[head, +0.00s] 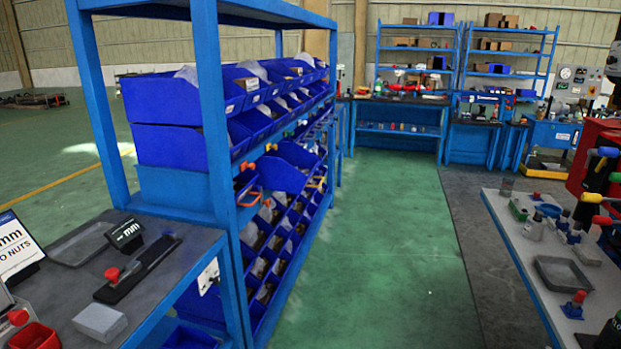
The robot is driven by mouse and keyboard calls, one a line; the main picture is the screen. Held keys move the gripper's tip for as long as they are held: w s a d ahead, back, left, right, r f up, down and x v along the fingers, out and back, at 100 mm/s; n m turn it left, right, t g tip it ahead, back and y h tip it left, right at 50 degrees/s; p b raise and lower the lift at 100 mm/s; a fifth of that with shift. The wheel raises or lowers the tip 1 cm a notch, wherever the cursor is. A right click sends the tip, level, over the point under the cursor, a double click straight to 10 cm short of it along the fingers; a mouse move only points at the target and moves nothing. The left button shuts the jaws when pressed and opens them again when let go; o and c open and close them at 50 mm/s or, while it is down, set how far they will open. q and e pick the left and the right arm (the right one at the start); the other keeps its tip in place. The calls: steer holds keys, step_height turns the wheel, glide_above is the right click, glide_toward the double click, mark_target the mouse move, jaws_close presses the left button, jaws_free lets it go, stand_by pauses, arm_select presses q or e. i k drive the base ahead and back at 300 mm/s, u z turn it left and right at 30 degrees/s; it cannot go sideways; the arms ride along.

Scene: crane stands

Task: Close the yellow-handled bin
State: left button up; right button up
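A blue rack (215,120) on the left holds rows of blue bins. A yellow-orange handle (318,183) shows on its aisle side at mid height, towards the far end. A blue bin (278,172) beside it juts out from the row into the aisle. I cannot tell for sure whether this handle belongs to that bin. Other small handles sit on the same side, among them an orange one (250,198) nearer to me and a yellowish one (288,134) higher up. Neither of my grippers is in view.
The green floor aisle (385,240) beside the rack is clear. A grey workbench (170,255) stands at the near left. A light table (525,265) with trays and small parts stands on the right, near a red machine (590,150). Blue shelves (400,110) stand at the back.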

mark_target(289, 168)
steer(key=z, duration=0.4)
steer(key=i, duration=0.7)
steer(key=z, duration=0.4)
steer(key=i, duration=1.6)
steer(key=u, duration=0.65)
